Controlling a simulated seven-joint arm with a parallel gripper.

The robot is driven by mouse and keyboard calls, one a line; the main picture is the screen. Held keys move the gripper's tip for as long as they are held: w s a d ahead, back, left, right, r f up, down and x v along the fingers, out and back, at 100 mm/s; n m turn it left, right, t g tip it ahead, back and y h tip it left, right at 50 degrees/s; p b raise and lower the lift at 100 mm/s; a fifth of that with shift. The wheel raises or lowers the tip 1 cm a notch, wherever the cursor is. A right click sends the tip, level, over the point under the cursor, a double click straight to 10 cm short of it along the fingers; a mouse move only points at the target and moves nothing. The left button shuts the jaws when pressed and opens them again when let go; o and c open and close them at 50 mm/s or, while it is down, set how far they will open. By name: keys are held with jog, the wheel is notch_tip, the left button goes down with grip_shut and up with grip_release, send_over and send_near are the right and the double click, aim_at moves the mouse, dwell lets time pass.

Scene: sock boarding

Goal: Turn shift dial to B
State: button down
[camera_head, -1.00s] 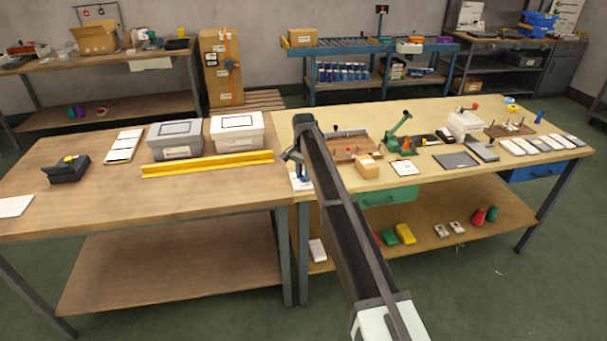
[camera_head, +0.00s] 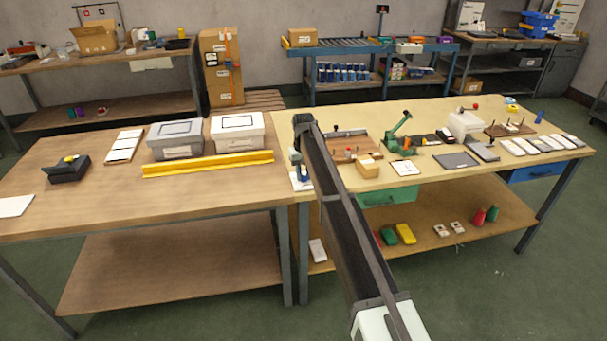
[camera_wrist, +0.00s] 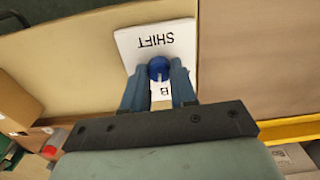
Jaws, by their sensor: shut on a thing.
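The shift dial is a round blue knob (camera_wrist: 159,69) on a white plate (camera_wrist: 128,40) in the wrist view. The plate reads SHIFT, upside down in this view, and a letter B shows just below the knob. A pale pointer mark on the knob lies roughly along the line toward the B; its exact aim is hard to tell. My gripper (camera_wrist: 159,75) is shut on the knob, one finger on each side. The fingers hide the plate's sides and any other letters there. In the head view the white plate (camera_head: 301,182) lies at the left end of the yellow-topped bench, partly behind my arm.
A cardboard box (camera_head: 367,166) and a green press (camera_head: 400,138) stand right of my arm. The bench around the plate is mostly clear.

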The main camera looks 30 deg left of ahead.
aim_at(303, 176)
jog(key=shift+n, duration=0.9)
jog(key=c, duration=0.9)
grip_release()
jog(key=shift+r, duration=0.1)
notch_tip(303, 176, up, 14)
jog(key=shift+f, duration=0.15)
